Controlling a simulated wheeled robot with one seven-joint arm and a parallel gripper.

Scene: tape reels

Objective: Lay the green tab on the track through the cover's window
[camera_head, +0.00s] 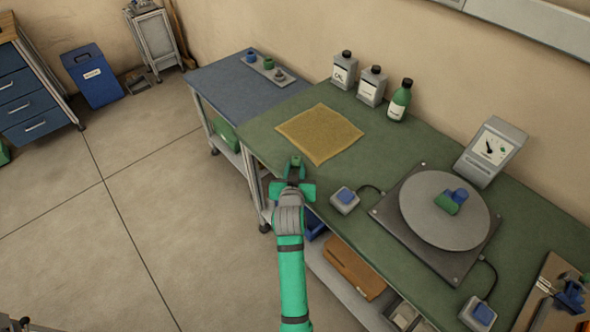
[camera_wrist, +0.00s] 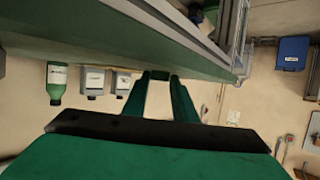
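My gripper (camera_head: 296,168) is over the floor just off the front-left edge of the green bench. A small green piece, seemingly the green tab (camera_head: 296,160), sits between its fingertips. The round grey cover (camera_head: 422,200) lies on a dark square base (camera_head: 398,234) at the right of the bench. A blue piece (camera_head: 460,195) and a green piece (camera_head: 446,206) sit on it, right of its middle. I cannot make out the window or the track.
A yellow mat (camera_head: 320,133) lies ahead of my gripper. Bottles (camera_head: 399,100) stand behind it. A switch box (camera_head: 345,199) is left of the base, a gauge (camera_head: 491,152) behind it. A blue side table (camera_head: 230,85) bears a strip of small pegs (camera_head: 269,64).

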